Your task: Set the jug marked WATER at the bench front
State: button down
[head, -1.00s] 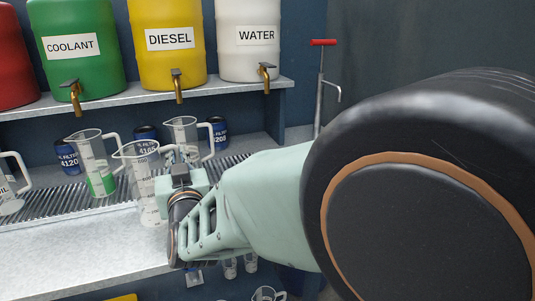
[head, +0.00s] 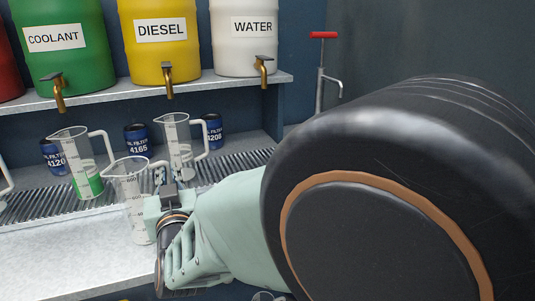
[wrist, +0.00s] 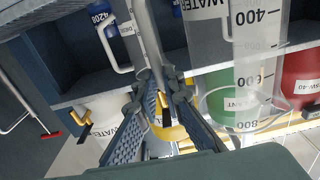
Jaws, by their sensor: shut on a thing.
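The clear jug marked WATER (head: 130,195) stands upright at the bench (head: 60,262), in front of the ridged drain strip; I cannot tell if its base touches the top. It looks empty. In the wrist view its wall (wrist: 258,55) shows scale marks, with part of the WATER label at the top edge. My gripper (head: 161,184) is at the jug's right side, shut on its handle. In the wrist view the fingers (wrist: 163,88) close around the grey handle. My gripper hides part of the jug's right side in the head view.
A jug with green liquid (head: 82,165) stands behind on the left. Another clear jug (head: 178,150), apparently labelled DIESEL, stands behind on the strip. Blue oil filters (head: 137,139) stand farther back. Barrels sit on the shelf (head: 200,82) above. The bench front at left is clear.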

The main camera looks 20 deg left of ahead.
jog(key=c, duration=2)
grip_release()
jog(key=shift+f, duration=0.1)
jog(key=shift+c, duration=0.2)
jog(key=shift+r, duration=0.2)
jog(key=v, duration=1.2)
jog(key=shift+p, duration=0.4)
jog(key=shift+f, duration=0.1)
